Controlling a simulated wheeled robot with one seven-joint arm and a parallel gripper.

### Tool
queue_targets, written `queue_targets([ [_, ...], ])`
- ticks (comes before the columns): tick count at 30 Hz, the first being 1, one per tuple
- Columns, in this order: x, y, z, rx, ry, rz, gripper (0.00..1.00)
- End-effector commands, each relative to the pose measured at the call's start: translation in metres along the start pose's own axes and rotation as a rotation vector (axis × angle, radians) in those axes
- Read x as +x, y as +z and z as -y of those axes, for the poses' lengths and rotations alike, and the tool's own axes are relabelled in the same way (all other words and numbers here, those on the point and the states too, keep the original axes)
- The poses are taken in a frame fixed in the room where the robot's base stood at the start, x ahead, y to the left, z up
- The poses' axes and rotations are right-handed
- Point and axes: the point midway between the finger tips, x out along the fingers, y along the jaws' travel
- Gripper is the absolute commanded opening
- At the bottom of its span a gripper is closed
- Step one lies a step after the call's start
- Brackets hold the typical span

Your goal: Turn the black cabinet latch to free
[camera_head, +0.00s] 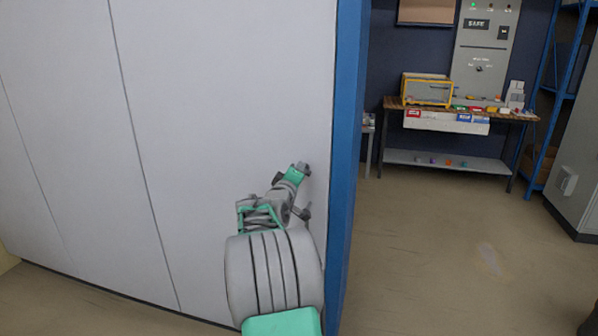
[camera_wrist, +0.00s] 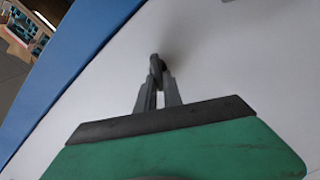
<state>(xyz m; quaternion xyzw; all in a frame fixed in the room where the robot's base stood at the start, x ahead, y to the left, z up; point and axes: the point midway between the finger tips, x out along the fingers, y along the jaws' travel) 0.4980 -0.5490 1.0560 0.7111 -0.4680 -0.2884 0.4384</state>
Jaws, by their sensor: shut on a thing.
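The cabinet latch (camera_wrist: 156,64) is a small dark piece standing out from a pale grey panel (camera_wrist: 225,60) in the wrist view. My gripper (camera_wrist: 158,88) is shut on it, with the two grey fingers on either side of its near part. In the head view my gripper (camera_head: 300,169) is against the pale cabinet front (camera_head: 220,90), close to its blue right edge (camera_head: 345,150). My gripper and arm hide most or all of the latch there, so I cannot tell its angle.
A workbench (camera_head: 397,103) with a yellow-framed box (camera_head: 427,90) and small coloured parts stands at the back right. A grey control panel (camera_head: 485,50) is behind it. A blue rack (camera_head: 560,80) and a grey cabinet (camera_head: 578,165) stand at the right. The floor (camera_head: 450,240) between is clear.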

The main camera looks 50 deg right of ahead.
Motion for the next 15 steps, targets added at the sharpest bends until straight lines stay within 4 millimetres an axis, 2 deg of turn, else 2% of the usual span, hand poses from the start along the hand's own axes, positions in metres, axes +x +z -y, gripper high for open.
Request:
queue_targets([
  [6,0.0001,-0.0002,0.0014,-0.193,0.000,0.001,0.00],
  [15,0.0001,0.0007,0.0041,-0.389,0.000,0.000,0.00],
])
